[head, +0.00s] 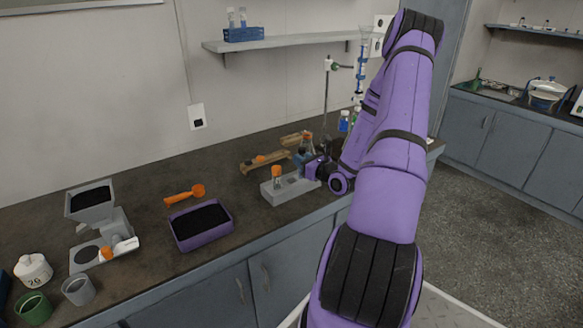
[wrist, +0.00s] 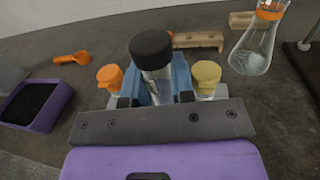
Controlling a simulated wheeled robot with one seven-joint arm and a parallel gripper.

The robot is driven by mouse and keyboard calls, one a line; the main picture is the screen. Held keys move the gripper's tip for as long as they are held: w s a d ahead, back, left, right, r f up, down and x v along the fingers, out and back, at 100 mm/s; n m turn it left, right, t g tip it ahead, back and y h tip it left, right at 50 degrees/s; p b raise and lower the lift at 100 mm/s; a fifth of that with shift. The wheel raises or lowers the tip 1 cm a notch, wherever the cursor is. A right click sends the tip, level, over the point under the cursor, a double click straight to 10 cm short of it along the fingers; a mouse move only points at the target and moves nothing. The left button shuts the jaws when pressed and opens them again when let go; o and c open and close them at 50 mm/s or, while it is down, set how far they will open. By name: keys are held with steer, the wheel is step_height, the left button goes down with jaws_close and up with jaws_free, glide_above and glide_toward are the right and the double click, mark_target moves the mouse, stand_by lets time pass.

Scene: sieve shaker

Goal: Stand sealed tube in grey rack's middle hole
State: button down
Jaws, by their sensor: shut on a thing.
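The grey rack (head: 272,195) stands near the front edge of the bench in the head view. An orange-capped tube (head: 277,176) stands at its left end; it also shows in the wrist view (wrist: 110,77). A yellow-capped tube (wrist: 206,76) is on the other side of my gripper. My gripper (wrist: 158,88) is shut on a clear tube with a black cap (wrist: 152,50), held upright between the two capped tubes. In the head view my gripper (head: 313,169) is at the rack's right part. The tube's lower end and the middle hole are hidden, so I cannot tell if it is seated.
A conical flask with an orange collar (wrist: 256,40) stands behind right. A purple tray of dark grains (head: 201,240) and an orange scoop (head: 186,194) are to the left. Bare bench lies between tray and rack.

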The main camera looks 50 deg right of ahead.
steer(key=w+f, duration=0.1)
steer(key=f, duration=0.1)
steer(key=w+a+f, duration=0.1)
steer(key=w+f, duration=0.1)
steer(key=shift+w, duration=0.3)
steer(key=shift+f, duration=0.55)
steer(key=c, duration=1)
jaws_free()
steer(key=shift+o, duration=0.2)
steer(key=shift+r, duration=0.15)
